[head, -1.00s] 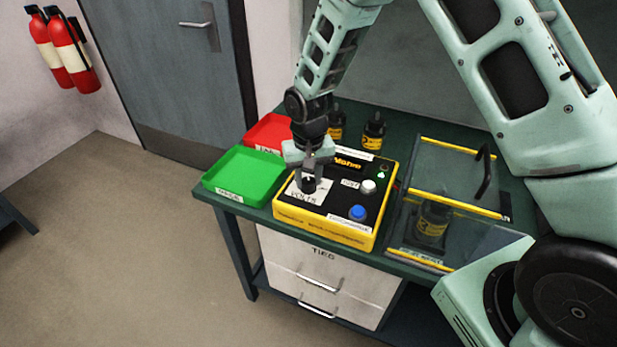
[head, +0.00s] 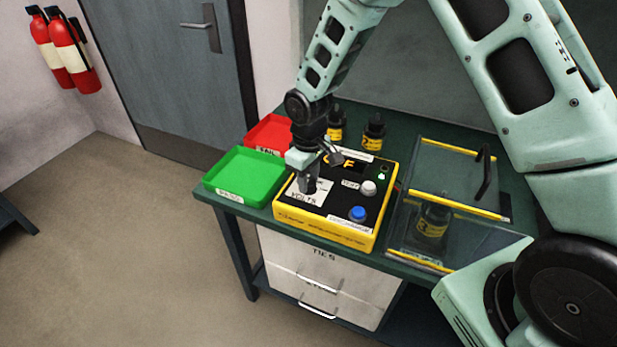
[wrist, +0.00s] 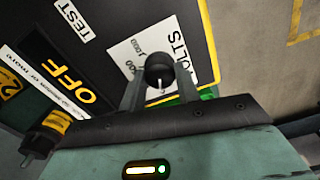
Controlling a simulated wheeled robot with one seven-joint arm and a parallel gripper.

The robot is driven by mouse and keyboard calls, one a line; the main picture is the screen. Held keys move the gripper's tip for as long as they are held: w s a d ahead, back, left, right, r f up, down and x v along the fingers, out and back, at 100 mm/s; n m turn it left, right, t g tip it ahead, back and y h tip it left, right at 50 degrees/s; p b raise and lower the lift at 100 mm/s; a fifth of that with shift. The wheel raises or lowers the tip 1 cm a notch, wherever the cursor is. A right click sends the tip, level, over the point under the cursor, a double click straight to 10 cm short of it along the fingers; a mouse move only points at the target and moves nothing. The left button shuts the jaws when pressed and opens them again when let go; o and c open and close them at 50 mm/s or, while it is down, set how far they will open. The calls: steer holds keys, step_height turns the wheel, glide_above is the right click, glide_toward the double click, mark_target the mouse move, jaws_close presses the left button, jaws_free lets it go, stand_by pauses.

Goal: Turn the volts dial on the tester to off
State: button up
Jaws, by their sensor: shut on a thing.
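The tester (head: 330,236) is a yellow box with a black top on the green bench. Its volts dial (wrist: 160,66) is a dark round knob on a white label plate marked VOLTS (wrist: 126,56). My gripper (head: 309,188) points down over that plate, shut on the dial, with one finger on each side in the wrist view. The fingers hide the dial in the head view. The tester's display (wrist: 65,84) reads OFF in orange letters in the wrist view; in the head view my gripper partly covers it.
A white button (head: 369,187) marked TEST and a blue button (head: 357,213) sit right of the dial. A green tray (head: 243,178) and red tray (head: 267,130) lie left. Dark bottles (head: 374,131) stand behind. A clear yellow-edged case (head: 458,180) is on the right.

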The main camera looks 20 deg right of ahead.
mark_target(309, 182)
stand_by(0.5)
steer(key=o, duration=1)
step_height(309, 182, up, 18)
steer(key=shift+f+b, duration=0.25)
steer(key=shift+b, duration=0.75)
steer(key=shift+n+y, duration=0.3)
steer(key=shift+n, duration=0.2)
steer(key=s+a, duration=0.2)
steer(key=s, duration=0.7)
steer(key=s+a, duration=0.2)
steer(key=s, duration=0.8)
steer(key=s+a, duration=0.2)
steer(key=s, duration=0.8)
steer(key=shift+a+f, duration=0.1)
steer(key=shift+f, duration=0.05)
